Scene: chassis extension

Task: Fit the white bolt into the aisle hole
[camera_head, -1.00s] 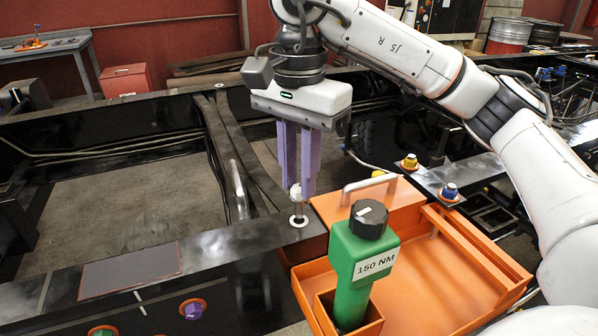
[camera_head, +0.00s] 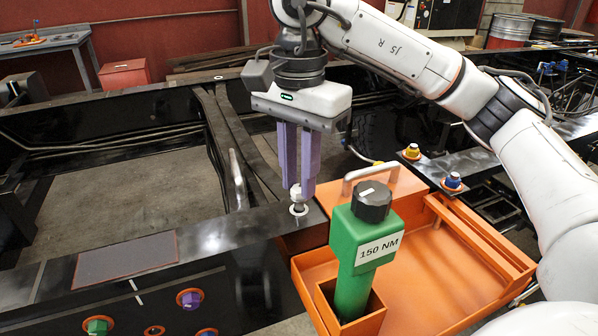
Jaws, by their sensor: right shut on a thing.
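The white bolt (camera_head: 297,193) is upright at the tips of my right gripper (camera_head: 297,188), whose purple fingers are shut on it. Below the bolt is a round white-rimmed hole (camera_head: 299,209) in the black chassis beam (camera_head: 215,236). The bolt's lower end is at the hole; I cannot tell how deep it sits. My left gripper is not in view.
An orange tray (camera_head: 430,285) with a handle stands right of the hole. It holds a green tool (camera_head: 353,260) marked 150 NM. Yellow (camera_head: 412,152) and blue (camera_head: 453,181) bolts stand on the right beam. Green (camera_head: 98,325) and purple (camera_head: 190,299) bolts are on the front side.

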